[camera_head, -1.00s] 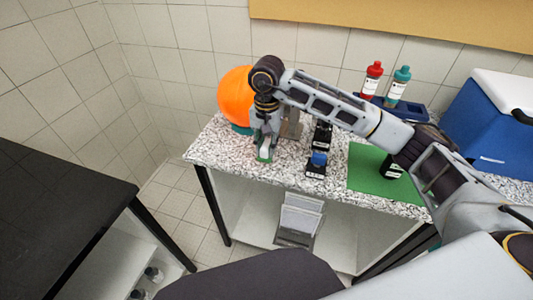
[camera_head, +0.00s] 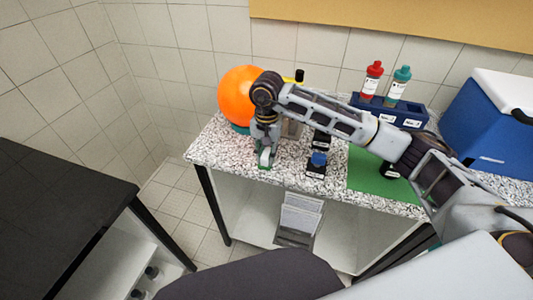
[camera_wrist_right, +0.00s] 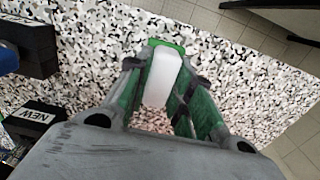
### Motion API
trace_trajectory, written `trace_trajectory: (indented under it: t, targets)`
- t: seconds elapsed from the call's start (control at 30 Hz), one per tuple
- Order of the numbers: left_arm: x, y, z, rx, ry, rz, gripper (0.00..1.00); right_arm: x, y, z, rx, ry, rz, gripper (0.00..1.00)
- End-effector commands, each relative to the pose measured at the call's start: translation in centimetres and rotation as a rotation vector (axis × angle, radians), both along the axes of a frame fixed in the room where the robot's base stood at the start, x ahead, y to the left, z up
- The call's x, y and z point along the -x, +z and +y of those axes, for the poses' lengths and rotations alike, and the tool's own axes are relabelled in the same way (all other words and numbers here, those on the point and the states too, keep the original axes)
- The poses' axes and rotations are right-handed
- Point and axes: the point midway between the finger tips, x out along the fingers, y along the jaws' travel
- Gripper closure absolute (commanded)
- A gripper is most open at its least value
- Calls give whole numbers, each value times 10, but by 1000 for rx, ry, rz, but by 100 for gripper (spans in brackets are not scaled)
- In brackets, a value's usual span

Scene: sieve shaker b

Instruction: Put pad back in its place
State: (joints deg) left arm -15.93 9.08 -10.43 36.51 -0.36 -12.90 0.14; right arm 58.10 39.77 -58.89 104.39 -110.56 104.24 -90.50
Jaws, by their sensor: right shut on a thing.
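My right gripper (camera_head: 265,158) is shut on a small white block with a green end, which looks like the pad. It points down at the front left part of the speckled table (camera_head: 225,152). In the right wrist view the pad's white body (camera_wrist_right: 158,78) sits between the two fingers of the gripper (camera_wrist_right: 164,68), with its green edge beyond. The pad is close above the tabletop or on it; I cannot tell which. Its marked place is not clear in these views. My left gripper is out of view.
An orange ball (camera_head: 240,95) stands behind the gripper. Right of it are black blocks, one with a blue top (camera_head: 318,160), and a green mat (camera_head: 370,178). A blue rack (camera_head: 405,117) with red and teal bottles and a blue cooler (camera_head: 480,115) stand farther right.

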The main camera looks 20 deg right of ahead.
Motion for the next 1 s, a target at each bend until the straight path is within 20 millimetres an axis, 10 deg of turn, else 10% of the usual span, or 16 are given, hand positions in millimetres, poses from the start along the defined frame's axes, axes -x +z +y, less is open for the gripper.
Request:
trace_trajectory:
  t: [0.23, 0.27, 0.4, 1.0]
  targets:
    - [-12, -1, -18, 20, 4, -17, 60, 0, -2, 0, 0, 0, 0, 100]
    - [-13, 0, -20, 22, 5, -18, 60, 0, -2, 0, 0, 0, 0, 75]
    - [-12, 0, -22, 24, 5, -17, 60, 0, -2, 0, 0, 0, 0, 57]
    - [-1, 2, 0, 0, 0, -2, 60, 0, 4, 0, 0, 0, -1, 56]
